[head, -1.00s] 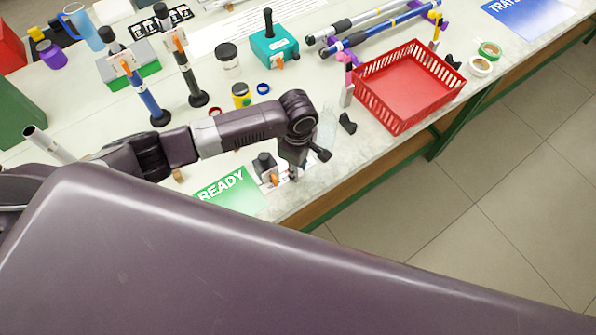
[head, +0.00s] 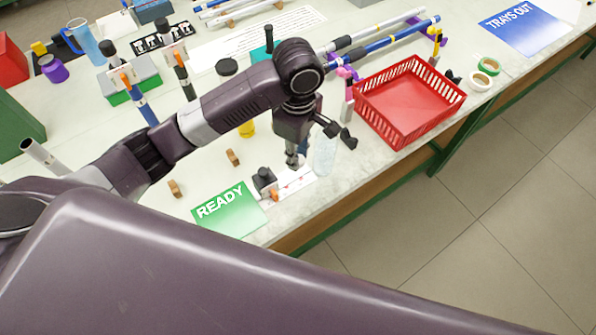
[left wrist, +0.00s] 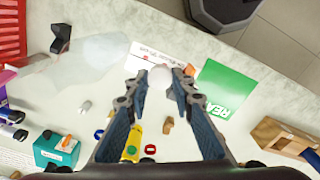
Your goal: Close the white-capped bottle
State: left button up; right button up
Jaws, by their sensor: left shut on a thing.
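My left gripper (head: 296,158) hangs above the white printed sheet near the table's front edge. In the left wrist view its fingers (left wrist: 161,79) are shut on a small round white cap (left wrist: 159,76). In the head view the cap is hard to make out at the fingertips. A clear, see-through bottle (head: 325,154) stands just right of my left gripper. It also shows in the left wrist view (left wrist: 85,60), left of the fingers and apart from the cap. Its mouth is too faint to make out. My right gripper is not in view.
A red basket (head: 410,100) stands right of the bottle, with a small black holder (head: 348,138) between. A green READY sign (head: 228,208) and a dark clamp stand (head: 264,182) lie left of the gripper. Tools and jars fill the back; the table's front edge is close.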

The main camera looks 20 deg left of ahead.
pick_arm(q)
notch_tip(320, 180, up, 5)
jog(key=shift+r+p, duration=0.1)
jog(key=shift+p, duration=0.35)
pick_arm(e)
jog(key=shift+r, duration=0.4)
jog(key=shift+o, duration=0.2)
